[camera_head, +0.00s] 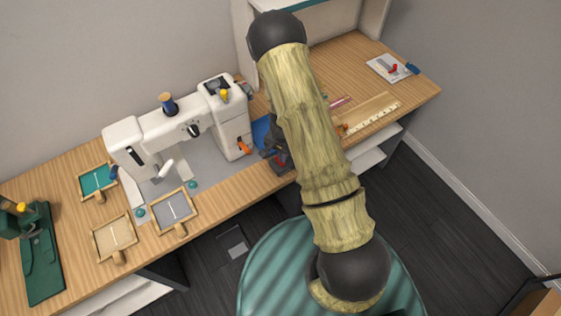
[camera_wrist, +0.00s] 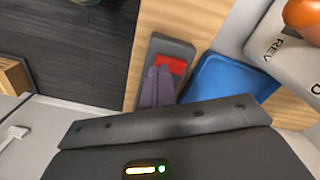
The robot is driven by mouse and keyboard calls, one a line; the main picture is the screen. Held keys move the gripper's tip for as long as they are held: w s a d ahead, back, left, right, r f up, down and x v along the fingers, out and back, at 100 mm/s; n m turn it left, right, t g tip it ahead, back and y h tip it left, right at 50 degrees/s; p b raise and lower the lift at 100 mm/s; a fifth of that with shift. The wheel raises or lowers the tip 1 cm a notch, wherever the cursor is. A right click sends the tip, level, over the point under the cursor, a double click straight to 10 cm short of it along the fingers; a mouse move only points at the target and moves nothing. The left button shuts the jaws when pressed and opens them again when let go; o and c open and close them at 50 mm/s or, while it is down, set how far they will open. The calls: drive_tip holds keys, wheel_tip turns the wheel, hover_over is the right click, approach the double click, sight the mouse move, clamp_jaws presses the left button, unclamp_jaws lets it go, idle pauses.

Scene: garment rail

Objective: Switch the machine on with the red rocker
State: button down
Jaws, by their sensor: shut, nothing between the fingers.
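The red rocker (camera_wrist: 172,63) sits in a dark grey switch box (camera_wrist: 172,45) on the wooden table. In the head view the rocker (camera_head: 281,161) shows as a small red patch beside my arm, to the right of the white sewing machine (camera_head: 226,122). My gripper (camera_wrist: 158,69) is shut and empty. Its two fingertips lie over the near left end of the rocker in the wrist view and cover part of it. I cannot tell whether they touch it. In the head view my gripper is mostly hidden by my arm and hard to make out.
A blue tray (camera_wrist: 222,82) lies right of the switch box in the wrist view. The machine's orange lever (camera_head: 244,146) is close by. The table's front edge is near the box. Framed pads (camera_head: 174,211) and a green press (camera_head: 41,255) stand at the left.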

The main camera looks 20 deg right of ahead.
drive_tip(key=shift+f+b, duration=0.65)
drive_tip(key=shift+f, duration=0.25)
idle(0.5)
drive_tip(key=shift+r, duration=0.1)
drive_tip(key=shift+r+p, duration=2.8)
drive_tip(key=shift+r, duration=0.7)
drive_tip(key=s+a+r+n+t, duration=0.1)
drive_tip(key=s+r+n, duration=0.1)
drive_tip(key=r, duration=0.7)
drive_tip(key=s+r+n, duration=0.2)
drive_tip(key=s+r, duration=0.1)
drive_tip(key=r, duration=0.5)
drive_tip(key=s+d+r+n+t, duration=0.1)
drive_tip(key=s+r+n, duration=0.3)
drive_tip(key=s+r, duration=0.5)
drive_tip(key=shift+s+r+t, duration=0.2)
drive_tip(key=shift+r+t, duration=0.1)
drive_tip(key=shift+r, duration=0.15)
